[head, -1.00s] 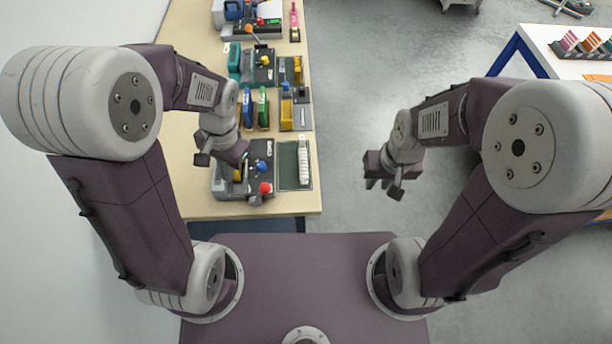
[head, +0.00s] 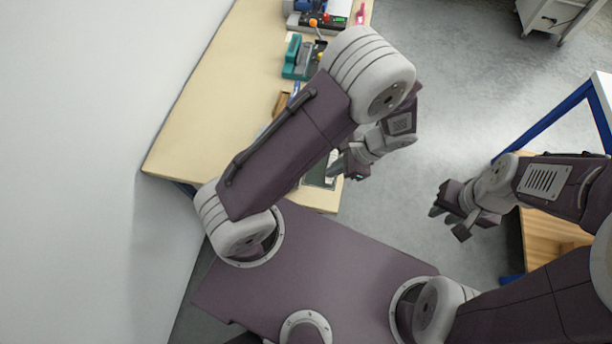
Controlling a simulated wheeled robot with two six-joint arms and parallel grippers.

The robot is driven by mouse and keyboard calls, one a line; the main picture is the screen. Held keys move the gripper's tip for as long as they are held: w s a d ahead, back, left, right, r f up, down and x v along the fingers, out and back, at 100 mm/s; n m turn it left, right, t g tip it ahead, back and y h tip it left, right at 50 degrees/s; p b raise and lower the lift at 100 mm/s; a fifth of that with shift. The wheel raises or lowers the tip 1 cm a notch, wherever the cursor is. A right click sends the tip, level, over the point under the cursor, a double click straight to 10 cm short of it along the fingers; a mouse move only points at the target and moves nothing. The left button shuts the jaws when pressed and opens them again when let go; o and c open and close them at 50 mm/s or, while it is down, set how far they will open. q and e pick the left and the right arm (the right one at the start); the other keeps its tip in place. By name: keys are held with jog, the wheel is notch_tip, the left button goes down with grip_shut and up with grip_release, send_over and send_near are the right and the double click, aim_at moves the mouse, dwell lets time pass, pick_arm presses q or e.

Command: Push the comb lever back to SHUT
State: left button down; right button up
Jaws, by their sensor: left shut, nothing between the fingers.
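I cannot make out a SHUT mark, and I cannot tell for sure which lever is the comb lever. The near machine on the bench, with its red and blue knobs, is hidden behind my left arm. A lever with an orange knob (head: 314,22) shows on a machine at the far end of the bench. My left gripper (head: 349,170) is shut and empty, over the bench's near right part by a dark green mat (head: 318,174). My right gripper (head: 449,221) is open and empty, over the floor well right of the bench.
The pale bench top (head: 205,125) is bare along its left side, beside the white wall. A teal device (head: 292,57) stands further back. A blue-framed table (head: 555,125) is at the right, and a grey cabinet (head: 553,14) stands at the back right.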

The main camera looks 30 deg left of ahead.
pick_arm(q)
jog(key=s+a+f+p, duration=0.2)
jog(key=s+a+f, duration=0.1)
jog(key=a+f, duration=0.3)
jog(key=shift+a+f+p, duration=0.15)
jog(key=shift+a+p, duration=0.15)
jog(key=shift+a, duration=0.55)
jog(key=shift+d, duration=0.1)
jog(key=shift+w, duration=0.1)
